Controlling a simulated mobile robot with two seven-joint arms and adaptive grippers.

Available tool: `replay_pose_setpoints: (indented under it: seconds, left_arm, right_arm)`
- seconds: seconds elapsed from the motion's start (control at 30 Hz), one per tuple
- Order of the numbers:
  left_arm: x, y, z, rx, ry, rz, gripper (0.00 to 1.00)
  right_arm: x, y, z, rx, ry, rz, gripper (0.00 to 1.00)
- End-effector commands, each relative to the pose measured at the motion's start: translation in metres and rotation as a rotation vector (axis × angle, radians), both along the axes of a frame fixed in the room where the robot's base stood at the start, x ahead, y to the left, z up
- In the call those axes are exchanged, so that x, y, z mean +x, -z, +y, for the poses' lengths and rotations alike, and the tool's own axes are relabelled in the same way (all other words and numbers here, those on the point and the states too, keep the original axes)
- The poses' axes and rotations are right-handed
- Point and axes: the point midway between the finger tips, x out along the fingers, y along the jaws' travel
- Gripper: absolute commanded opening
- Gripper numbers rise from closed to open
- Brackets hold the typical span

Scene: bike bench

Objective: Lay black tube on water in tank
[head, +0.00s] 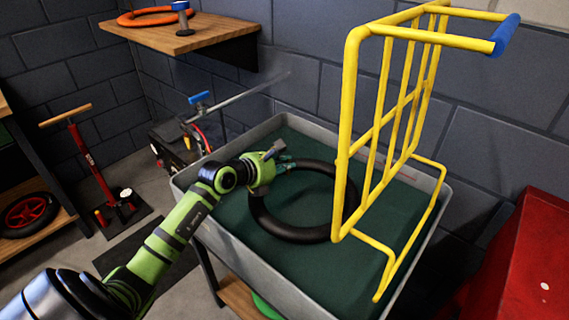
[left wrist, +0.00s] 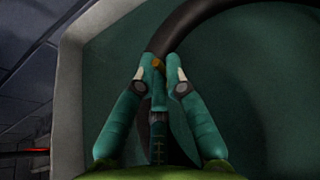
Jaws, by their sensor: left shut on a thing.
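The black tube (head: 297,234) is a ring over the dark green water (head: 240,217) in the grey tank (head: 253,269). My left gripper (head: 283,161) is at the tube's upper left side. In the left wrist view the gripper's fingers (left wrist: 163,72) are shut on the tube (left wrist: 185,28), near the tank's wall (left wrist: 70,90). A small brass-coloured piece, perhaps the valve, shows between the fingertips. I cannot tell whether the tube touches the water or hangs just above it. The yellow rack hides part of the tube's right side. My right gripper is not in view.
A yellow rack (head: 349,120) with a blue grip stands over the tank's right part. A wooden shelf (head: 180,38) with an orange ring (head: 146,17) is on the wall behind. A red cabinet (head: 525,265) stands at right, a red floor pump (head: 87,165) at left.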

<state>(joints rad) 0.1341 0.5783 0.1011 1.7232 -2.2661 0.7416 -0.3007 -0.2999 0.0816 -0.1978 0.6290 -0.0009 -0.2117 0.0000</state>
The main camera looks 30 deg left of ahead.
Motion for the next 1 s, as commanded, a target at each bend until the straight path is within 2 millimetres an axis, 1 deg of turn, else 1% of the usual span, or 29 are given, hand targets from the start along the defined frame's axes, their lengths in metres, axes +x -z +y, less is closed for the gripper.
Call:
replay_pose_setpoints:
  seconds: [0.03,0.1,0.13,0.37,0.43,0.57,0.67,1.0]
  left_arm:
    - [0.0,-0.001,0.0,0.0,0.0,-0.001,0.0]
    - [0.0,-0.001,0.0,0.0,0.0,-0.001,0.33]
    - [0.0,-0.001,0.0,0.0,0.0,-0.001,0.4]
    - [0.0,0.0,0.0,0.0,0.0,0.0,0.4]
    - [0.0,0.0,0.0,0.0,0.0,0.001,0.4]
    - [-0.006,-0.001,0.002,0.001,0.0,0.002,0.4]
    - [-0.019,-0.007,0.004,0.004,0.0,0.001,0.4]
    - [-0.08,-0.033,0.017,0.002,0.0,0.003,0.4]
  right_arm:
    - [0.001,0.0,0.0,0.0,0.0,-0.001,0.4]
    - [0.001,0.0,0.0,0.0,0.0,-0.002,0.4]
    - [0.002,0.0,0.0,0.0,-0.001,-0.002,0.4]
    - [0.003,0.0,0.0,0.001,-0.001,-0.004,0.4]
    - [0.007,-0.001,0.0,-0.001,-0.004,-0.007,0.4]
    - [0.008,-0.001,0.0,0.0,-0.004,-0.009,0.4]
    - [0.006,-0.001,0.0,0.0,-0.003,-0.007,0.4]
    - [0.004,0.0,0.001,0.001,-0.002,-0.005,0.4]
